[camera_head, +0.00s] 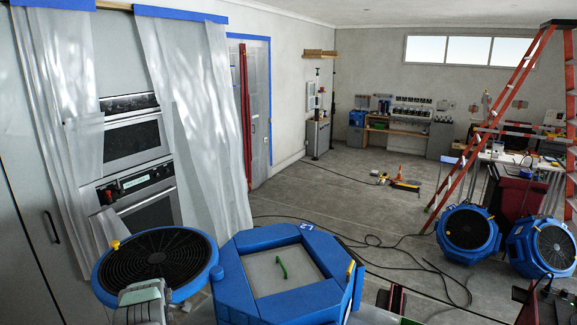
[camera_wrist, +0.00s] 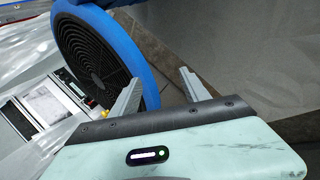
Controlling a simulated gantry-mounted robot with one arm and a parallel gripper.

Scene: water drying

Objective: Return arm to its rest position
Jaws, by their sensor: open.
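My gripper (camera_wrist: 160,76) is open in the wrist view, its two grey fingers spread apart with nothing between them. A blue round fan (camera_wrist: 98,55) with a black grille is beside and beyond the left finger; I cannot tell whether they touch. In the head view a pale part of my arm (camera_head: 141,302) shows at the bottom left, in front of the blue fan (camera_head: 156,257). My gripper's fingers cannot be made out there.
A blue angular unit (camera_head: 240,303) with a green handle stands right of the fan. Plastic sheeting (camera_head: 195,110) hangs by the ovens (camera_head: 140,190). Black cables (camera_head: 375,240) cross the floor. Two blue blowers (camera_head: 468,228) and a red ladder (camera_head: 500,110) stand at right. The middle floor is mostly open.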

